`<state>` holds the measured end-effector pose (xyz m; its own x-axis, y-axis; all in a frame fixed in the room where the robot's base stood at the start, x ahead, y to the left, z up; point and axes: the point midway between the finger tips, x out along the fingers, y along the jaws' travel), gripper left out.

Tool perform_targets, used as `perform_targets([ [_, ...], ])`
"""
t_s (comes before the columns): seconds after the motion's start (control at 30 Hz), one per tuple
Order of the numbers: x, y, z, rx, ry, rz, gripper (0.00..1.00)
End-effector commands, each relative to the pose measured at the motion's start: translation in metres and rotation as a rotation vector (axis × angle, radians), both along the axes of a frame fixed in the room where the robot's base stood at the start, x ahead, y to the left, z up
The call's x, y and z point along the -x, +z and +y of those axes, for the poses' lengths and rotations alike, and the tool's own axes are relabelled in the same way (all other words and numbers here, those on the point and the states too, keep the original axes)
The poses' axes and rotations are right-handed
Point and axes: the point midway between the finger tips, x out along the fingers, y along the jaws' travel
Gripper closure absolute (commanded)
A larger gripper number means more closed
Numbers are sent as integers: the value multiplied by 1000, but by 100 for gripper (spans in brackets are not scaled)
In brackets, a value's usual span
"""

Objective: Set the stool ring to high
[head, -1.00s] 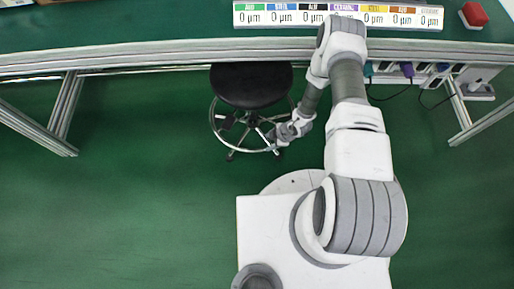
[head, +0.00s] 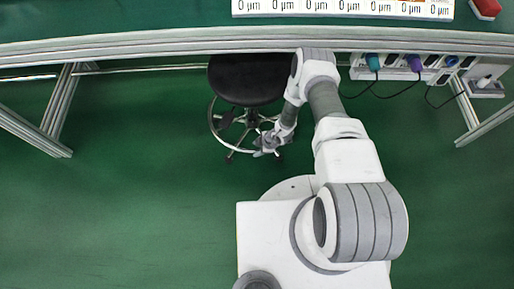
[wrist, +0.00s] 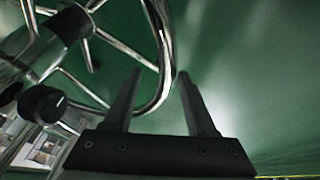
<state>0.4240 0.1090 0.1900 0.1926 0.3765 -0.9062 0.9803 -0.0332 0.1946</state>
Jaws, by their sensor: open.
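The stool stands at the bench's front edge, with a round black seat (head: 245,82) and a chrome foot ring (head: 212,125) below it. In the wrist view the ring (wrist: 166,55) curves down the upper middle, with spokes running to the central post at upper left. A black knob (wrist: 42,103) shows at the left there. My gripper (wrist: 160,72) is open and empty, and the ring's curve shows between its fingertips. I cannot tell if they touch. In the head view my gripper (head: 264,148) is at the ring's front right, partly hidden by my wrist. The ring's height setting cannot be read.
The bench edge (head: 130,43) runs above the stool. A bench leg (head: 60,110) stands at left. Sockets with plugs and hanging cables (head: 415,68) are at right. The green floor (head: 110,210) is clear in front and at left.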

Motion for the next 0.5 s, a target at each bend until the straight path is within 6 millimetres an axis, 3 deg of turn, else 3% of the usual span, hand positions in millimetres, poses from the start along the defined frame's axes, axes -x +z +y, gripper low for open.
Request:
perform_targets([
  [0.03, 0, 0, 0, 0, 0, 0, 43],
  [0.33, 0, 0, 0, 0, 0, 0, 97],
  [0.5, 0, 0, 0, 0, 0, 0, 100],
])
